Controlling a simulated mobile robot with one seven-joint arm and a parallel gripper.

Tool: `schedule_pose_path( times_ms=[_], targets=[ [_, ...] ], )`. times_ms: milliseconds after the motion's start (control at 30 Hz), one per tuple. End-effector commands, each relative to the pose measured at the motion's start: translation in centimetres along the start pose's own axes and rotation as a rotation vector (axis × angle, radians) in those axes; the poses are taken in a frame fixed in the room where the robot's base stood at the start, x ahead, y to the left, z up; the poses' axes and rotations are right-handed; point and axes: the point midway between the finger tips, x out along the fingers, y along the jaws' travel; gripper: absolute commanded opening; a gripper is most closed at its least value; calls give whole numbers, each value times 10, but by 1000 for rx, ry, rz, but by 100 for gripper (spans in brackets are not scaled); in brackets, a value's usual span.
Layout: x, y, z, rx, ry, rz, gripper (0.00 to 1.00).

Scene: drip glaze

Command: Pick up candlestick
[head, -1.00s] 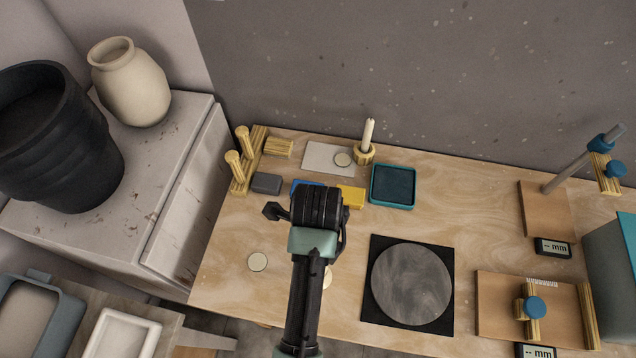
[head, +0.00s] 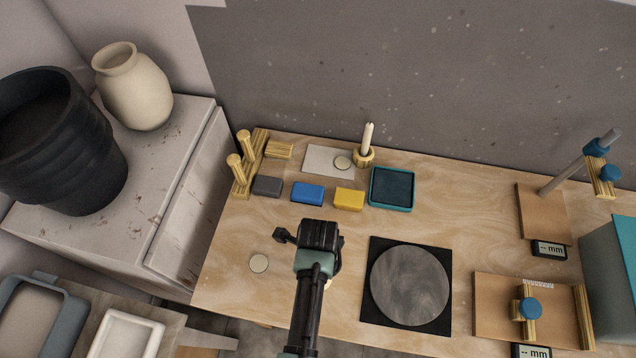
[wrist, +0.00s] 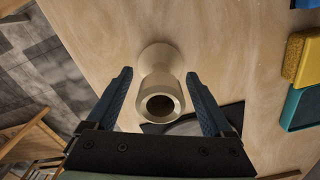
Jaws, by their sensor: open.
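A beige, waisted candlestick with a round hole in its top stands in the wrist view (wrist: 161,92). My gripper (wrist: 159,76) is open, with one dark blue finger on each side of the candlestick and visible gaps between. In the head view my gripper (head: 308,238) is over the front left part of the table and hides most of the candlestick. Only a small pale bit shows beside my arm. Whether the fingertips reach down to its waist is hard to tell.
The wooden table (head: 470,200) carries grey, blue (head: 308,193) and yellow (head: 348,199) blocks, a teal tray (head: 392,205) and a candle in a wooden holder (head: 364,158). A round grey disc (head: 410,284) lies to the right of my gripper.

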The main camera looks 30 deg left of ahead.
Motion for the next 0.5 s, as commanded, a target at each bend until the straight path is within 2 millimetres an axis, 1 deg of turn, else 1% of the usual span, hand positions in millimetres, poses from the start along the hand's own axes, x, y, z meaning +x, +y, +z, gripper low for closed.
schedule_pose_path(
  times_ms=[100,167,200,367,500],
  targets=[
    [0,0,0,0,0,0,86],
    [0,0,0,0,0,0,75],
    [0,0,0,0,0,0,68],
    [0,0,0,0,0,0,39],
    [0,0,0,0,0,0,14]
  ],
)
